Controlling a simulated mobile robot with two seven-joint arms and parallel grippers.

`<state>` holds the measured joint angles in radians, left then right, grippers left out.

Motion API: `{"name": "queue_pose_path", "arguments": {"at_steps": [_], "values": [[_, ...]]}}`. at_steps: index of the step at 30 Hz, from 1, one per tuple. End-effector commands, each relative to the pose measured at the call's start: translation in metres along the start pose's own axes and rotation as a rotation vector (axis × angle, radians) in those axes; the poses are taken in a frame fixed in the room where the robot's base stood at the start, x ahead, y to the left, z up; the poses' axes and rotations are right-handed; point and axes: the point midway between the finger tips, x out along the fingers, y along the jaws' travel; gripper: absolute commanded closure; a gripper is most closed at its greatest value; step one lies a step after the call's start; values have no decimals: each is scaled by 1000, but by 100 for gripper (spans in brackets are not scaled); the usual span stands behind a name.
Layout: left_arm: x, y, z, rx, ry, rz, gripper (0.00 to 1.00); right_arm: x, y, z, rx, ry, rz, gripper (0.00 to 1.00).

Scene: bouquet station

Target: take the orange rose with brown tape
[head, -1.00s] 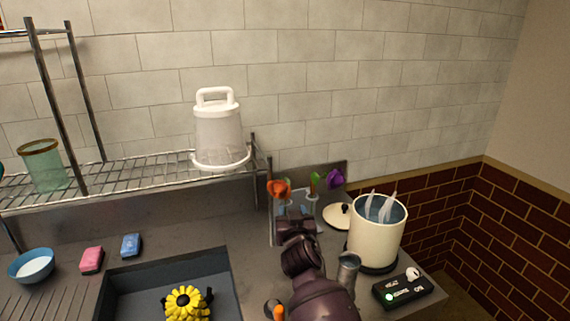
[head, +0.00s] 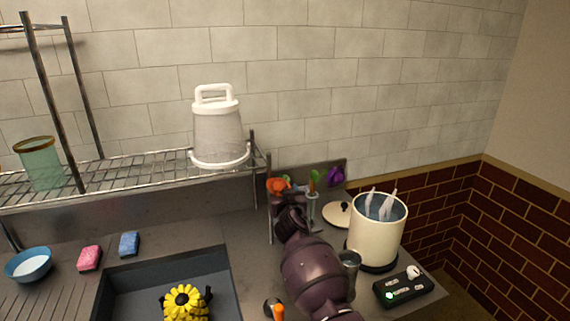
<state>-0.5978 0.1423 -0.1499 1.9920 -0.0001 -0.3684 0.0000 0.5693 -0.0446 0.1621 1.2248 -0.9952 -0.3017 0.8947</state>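An orange rose (head: 277,186) stands at the back of the counter, left of a green-topped stem (head: 314,180) and a purple flower (head: 336,176). My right arm reaches up from the bottom, and its gripper (head: 292,191) is close beside the orange rose, at its right. My own wrist hides most of the fingers and the rose's stem, so I cannot tell whether they touch or how far the fingers are open. No tape can be made out. My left gripper cannot be made out.
A cream pot (head: 376,235) and a black control box (head: 403,288) stand right of my arm. A wire shelf (head: 125,168) holds a white container (head: 218,130). The pot lid (head: 337,214) lies behind the pot.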

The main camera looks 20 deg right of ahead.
Motion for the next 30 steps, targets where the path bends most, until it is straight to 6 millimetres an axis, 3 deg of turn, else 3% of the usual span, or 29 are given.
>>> {"name": "queue_pose_path", "arguments": {"at_steps": [9, 18, 26, 30], "values": [[0, 0, 1, 0, -1, 0, 57, 3, 0, 0, -1, 1, 1, 56], [-1, 0, 4, 0, -7, -1, 57, 3, 0, 0, 0, 0, 1, 98], [-2, 0, 5, 0, -10, -1, 57, 3, 0, -1, 0, 1, 0, 98], [-4, -1, 1, 0, -9, -1, 57, 3, 1, -11, 1, 3, 2, 98]]}}
